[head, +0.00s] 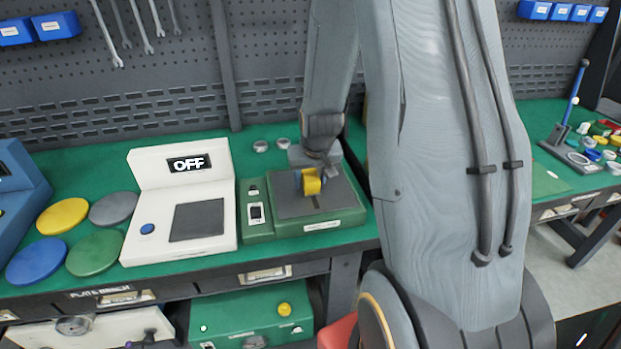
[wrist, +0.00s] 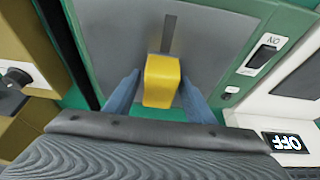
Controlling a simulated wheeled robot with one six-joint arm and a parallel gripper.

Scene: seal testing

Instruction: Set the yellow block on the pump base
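The yellow block (head: 312,184) is at the grey top plate of the green pump base (head: 345,215), near the middle of the plate. In the wrist view the yellow block (wrist: 162,80) stands out against the grey plate (wrist: 210,45). Whether it rests on the plate or hangs just above it I cannot tell. My gripper (head: 311,180) points down at the block. In the wrist view the blue fingers of my gripper (wrist: 160,78) lie on both sides of the block, very close to it. Whether they press on it is not clear.
A white tester (head: 140,185) reading OFF stands left of the pump base. Several coloured discs (head: 64,216) lie further left. Two small grey pieces (head: 260,146) sit behind the base. A pegboard (head: 270,60) closes the back of the bench.

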